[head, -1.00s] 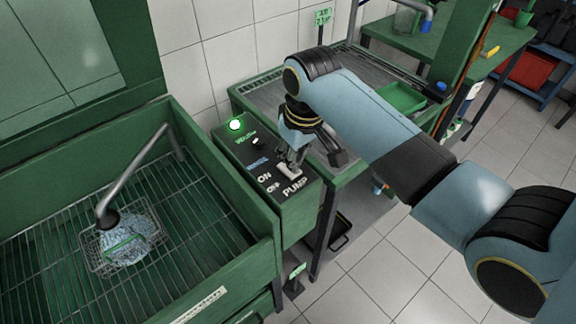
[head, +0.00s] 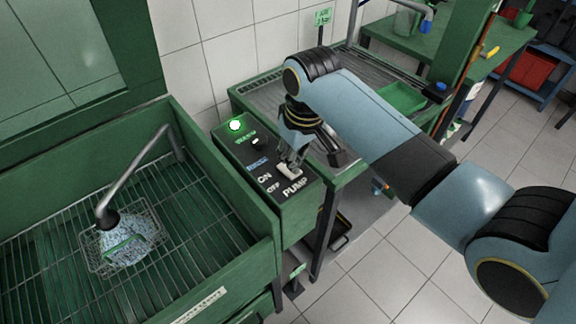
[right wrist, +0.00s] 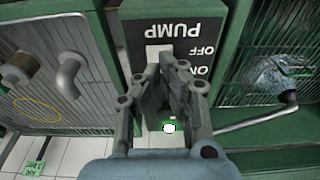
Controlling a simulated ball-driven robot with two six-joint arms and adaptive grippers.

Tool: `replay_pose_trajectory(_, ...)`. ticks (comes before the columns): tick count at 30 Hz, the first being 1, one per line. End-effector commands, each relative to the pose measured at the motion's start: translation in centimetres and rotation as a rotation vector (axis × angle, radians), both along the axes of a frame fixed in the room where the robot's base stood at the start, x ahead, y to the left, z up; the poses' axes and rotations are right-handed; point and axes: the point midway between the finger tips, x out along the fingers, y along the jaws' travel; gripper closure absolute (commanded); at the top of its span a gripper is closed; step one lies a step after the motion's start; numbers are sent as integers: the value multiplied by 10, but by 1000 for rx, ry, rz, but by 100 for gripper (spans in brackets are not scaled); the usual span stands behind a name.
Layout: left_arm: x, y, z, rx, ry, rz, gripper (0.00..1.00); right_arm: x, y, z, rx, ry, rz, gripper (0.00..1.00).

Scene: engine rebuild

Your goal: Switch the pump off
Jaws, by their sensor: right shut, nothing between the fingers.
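The pump control box (head: 262,170) is a dark green panel beside the wash basin, marked ON, OFF and PUMP. A green lamp (head: 235,125) glows on it and also shows in the right wrist view (right wrist: 169,128). The pale pump switch (head: 289,172) sits near the PUMP label; it partly shows in the right wrist view (right wrist: 153,52). My right gripper (head: 286,165) is shut and empty, its fingertips right at the switch; whether they touch it I cannot tell. Its fingers (right wrist: 172,62) hide part of the switch. My left gripper is not in view.
The green wash basin (head: 225,215) stands left, with a metal spout (head: 140,170) pouring water over a wire basket (head: 122,245). A slatted bench (head: 265,95) with a green tray (head: 402,98) lies to the right. White tiled floor (head: 370,270) is open in front.

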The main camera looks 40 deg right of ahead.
Motion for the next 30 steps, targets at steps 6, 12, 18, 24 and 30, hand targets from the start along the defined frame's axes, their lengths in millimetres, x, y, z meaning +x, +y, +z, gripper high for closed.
replay_pose_trajectory(6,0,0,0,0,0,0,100,0,0,0,0,0,0,100)
replay_pose_trajectory(12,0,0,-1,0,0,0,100,0,0,-2,0,0,0,100)
replay_pose_trajectory(18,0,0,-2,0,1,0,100,0,0,-5,0,0,0,100)
replay_pose_trajectory(24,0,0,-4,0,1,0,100,0,0,-8,0,0,0,100)
replay_pose_trajectory(30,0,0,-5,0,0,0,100,0,0,-11,0,0,0,100)
